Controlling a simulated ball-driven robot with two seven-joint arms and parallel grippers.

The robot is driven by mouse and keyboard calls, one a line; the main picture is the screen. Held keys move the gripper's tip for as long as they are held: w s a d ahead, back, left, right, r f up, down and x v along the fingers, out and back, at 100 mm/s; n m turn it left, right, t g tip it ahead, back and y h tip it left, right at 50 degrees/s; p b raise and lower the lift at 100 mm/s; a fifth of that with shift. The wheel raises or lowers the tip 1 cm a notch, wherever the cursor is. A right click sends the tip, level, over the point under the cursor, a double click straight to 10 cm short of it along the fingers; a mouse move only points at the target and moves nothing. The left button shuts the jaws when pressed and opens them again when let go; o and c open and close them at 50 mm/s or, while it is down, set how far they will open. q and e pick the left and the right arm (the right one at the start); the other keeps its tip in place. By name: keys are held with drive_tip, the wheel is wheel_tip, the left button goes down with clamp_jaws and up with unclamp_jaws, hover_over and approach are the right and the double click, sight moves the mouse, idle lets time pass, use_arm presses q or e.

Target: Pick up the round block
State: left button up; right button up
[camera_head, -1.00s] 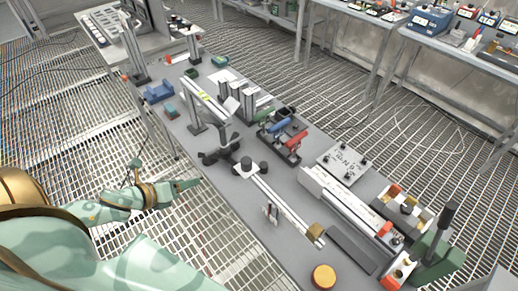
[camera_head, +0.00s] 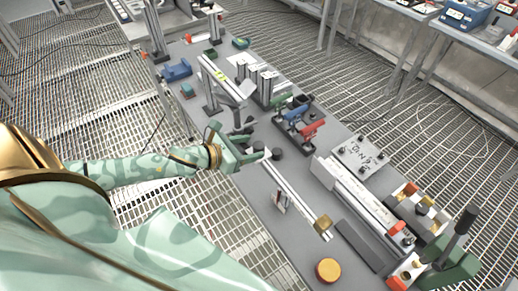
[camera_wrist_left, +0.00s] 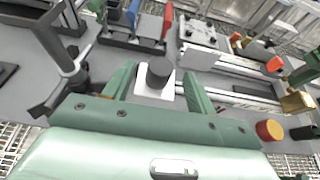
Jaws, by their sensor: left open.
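Two round pieces show, and I cannot tell for certain which one is the round block. A dark grey cylinder (camera_head: 278,153) stands on the bench by a white plate; in the left wrist view the dark cylinder (camera_wrist_left: 159,72) appears between my fingers. A yellow-orange disc-like block (camera_head: 328,270) lies near the bench's front edge, and shows at right in the left wrist view (camera_wrist_left: 270,130). My left gripper (camera_head: 257,152) is open and empty, over the bench beside the dark cylinder; contact is not visible. My right gripper is out of view.
A dark clamp stand (camera_wrist_left: 68,72) is close left of my gripper in the wrist view. A long rail (camera_head: 297,199) with a brass block (camera_head: 323,225) runs forward. Red and blue clamps (camera_head: 312,130) and a white plate (camera_head: 360,155) stand to the right.

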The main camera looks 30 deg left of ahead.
sight(256, 146)
use_arm(q)
drive_tip(key=x, duration=0.5)
drive_tip(key=shift+w+d+f+b, duration=0.2)
drive_tip(key=shift+w+b, duration=0.1)
drive_tip(key=c, duration=1.2)
drive_tip(key=shift+r, duration=0.1)
